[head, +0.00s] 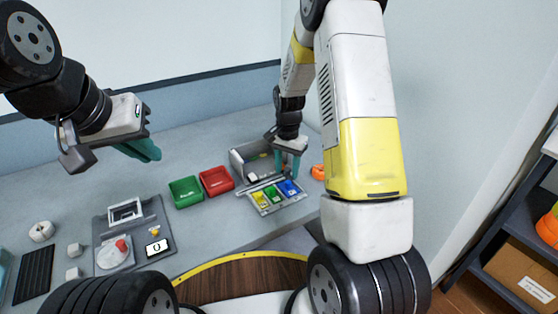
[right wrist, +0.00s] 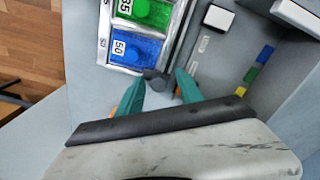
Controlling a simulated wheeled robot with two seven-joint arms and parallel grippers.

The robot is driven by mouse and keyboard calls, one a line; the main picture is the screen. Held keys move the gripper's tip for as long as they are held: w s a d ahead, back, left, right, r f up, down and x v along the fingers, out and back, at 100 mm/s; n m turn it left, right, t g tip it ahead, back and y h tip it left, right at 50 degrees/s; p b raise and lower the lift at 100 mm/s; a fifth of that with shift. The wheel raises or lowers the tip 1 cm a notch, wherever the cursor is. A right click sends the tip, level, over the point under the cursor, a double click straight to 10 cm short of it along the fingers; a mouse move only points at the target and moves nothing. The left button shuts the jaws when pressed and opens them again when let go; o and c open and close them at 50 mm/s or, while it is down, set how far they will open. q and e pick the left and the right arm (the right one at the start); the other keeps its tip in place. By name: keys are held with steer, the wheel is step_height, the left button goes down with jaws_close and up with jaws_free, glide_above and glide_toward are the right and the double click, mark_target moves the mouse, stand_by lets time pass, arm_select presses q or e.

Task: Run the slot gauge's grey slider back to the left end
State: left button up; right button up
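The slot gauge (head: 252,196) is a metal frame with yellow, green and blue numbered windows; its blue window (right wrist: 135,48) shows large in the right wrist view. A dark grey slider knob (right wrist: 155,80) stands at the blue end of the dark slot, the gauge's right end in the head view. My right gripper (right wrist: 160,76) points down there, its teal fingers on either side of the knob, with a gap seeming to show. In the head view my right gripper (head: 287,172) hides this end. My left gripper (head: 150,153) hangs empty in the air, far left.
Green (head: 185,192) and red (head: 216,181) trays lie to the left. A panel with a display (head: 157,247) is further left. An orange object (head: 318,172) lies to the right.

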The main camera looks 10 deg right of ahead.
steer(key=shift+s+f, duration=0.3)
steer(key=shift+f, duration=0.1)
steer(key=c, duration=0.7)
steer(key=shift+o, duration=0.2)
steer(key=shift+s+a, duration=0.95)
steer(key=shift+a, duration=1.65)
steer(key=shift+s+a, duration=0.9)
steer(key=shift+a, duration=1.65)
steer(key=shift+s+a, duration=0.95)
steer(key=shift+a, duration=1.65)
steer(key=o, duration=0.6)
steer(key=shift+a, duration=0.1)
steer(key=shift+w+r, duration=0.2)
steer(key=shift+r, duration=2.95)
